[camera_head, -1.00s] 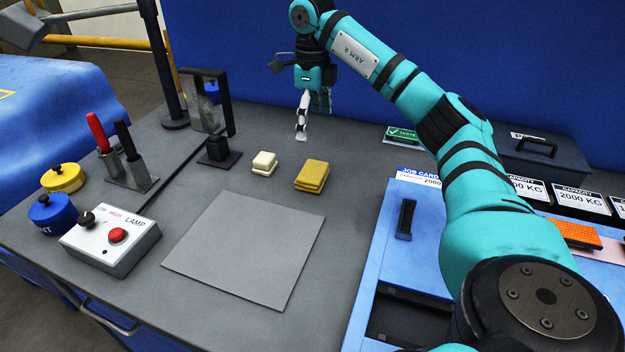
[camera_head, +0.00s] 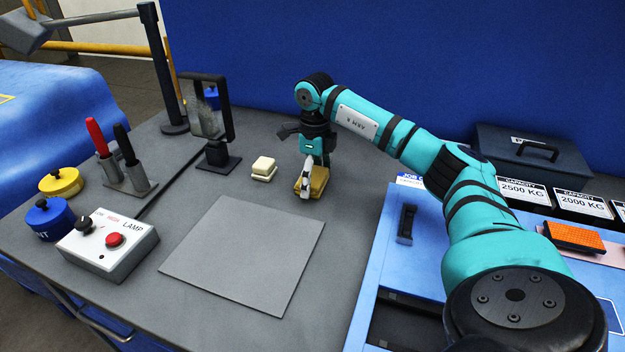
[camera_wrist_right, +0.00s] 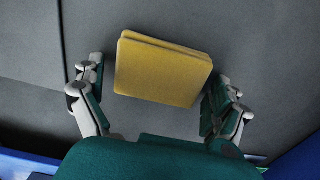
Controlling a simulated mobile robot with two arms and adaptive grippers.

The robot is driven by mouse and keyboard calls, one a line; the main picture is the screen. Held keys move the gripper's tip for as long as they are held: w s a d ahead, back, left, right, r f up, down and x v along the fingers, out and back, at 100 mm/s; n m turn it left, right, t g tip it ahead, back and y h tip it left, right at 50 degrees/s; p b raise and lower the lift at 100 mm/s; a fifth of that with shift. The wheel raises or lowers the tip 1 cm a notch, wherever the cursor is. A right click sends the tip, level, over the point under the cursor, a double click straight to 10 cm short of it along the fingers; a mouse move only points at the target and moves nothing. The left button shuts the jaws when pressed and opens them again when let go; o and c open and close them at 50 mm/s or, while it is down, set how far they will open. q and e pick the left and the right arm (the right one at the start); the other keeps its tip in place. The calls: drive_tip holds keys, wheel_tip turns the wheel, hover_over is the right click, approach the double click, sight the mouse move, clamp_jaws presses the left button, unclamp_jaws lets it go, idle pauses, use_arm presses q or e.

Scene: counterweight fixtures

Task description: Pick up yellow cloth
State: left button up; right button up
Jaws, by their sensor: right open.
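The folded yellow cloth (camera_head: 318,181) lies on the grey table, partly hidden behind my right gripper in the head view. My right gripper (camera_head: 305,190) points down right at the cloth. In the right wrist view the yellow cloth (camera_wrist_right: 162,72) lies between and just ahead of the two spread fingers of my right gripper (camera_wrist_right: 158,108). The gripper is open, with a gap to the cloth on the left side and a narrower one on the right. My left gripper is not in view.
A grey mat (camera_head: 245,250) lies in front. A lamp control box (camera_head: 108,245) and marker holders stand left. A blue job-card unit (camera_head: 375,270) is right.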

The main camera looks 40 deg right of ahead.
sight(315, 176)
drive_tip(key=shift+a, duration=0.1)
drive_tip(key=shift+c, duration=0.4)
drive_tip(key=c, duration=0.8)
drive_tip(key=shift+c, duration=0.2)
drive_tip(key=shift+r+p, duration=0.6)
wheel_tip(315, 176, up, 3)
drive_tip(key=p, duration=0.3)
drive_tip(key=shift+s, duration=0.1)
drive_tip(key=s+a+b, duration=0.1)
drive_tip(key=s, duration=0.3)
drive_tip(key=s+a+b, duration=0.1)
drive_tip(key=s+a, duration=0.1)
drive_tip(key=s, duration=0.3)
drive_tip(key=s+a+b, duration=0.1)
drive_tip(key=s, duration=0.4)
drive_tip(key=shift+s+a+r, duration=0.1)
drive_tip(key=shift+a+r, duration=0.15)
drive_tip(key=shift+r, duration=0.05)
drive_tip(key=shift+s+a+r, duration=0.1)
drive_tip(key=shift+s+a, duration=0.1)
drive_tip(key=shift+s, duration=0.2)
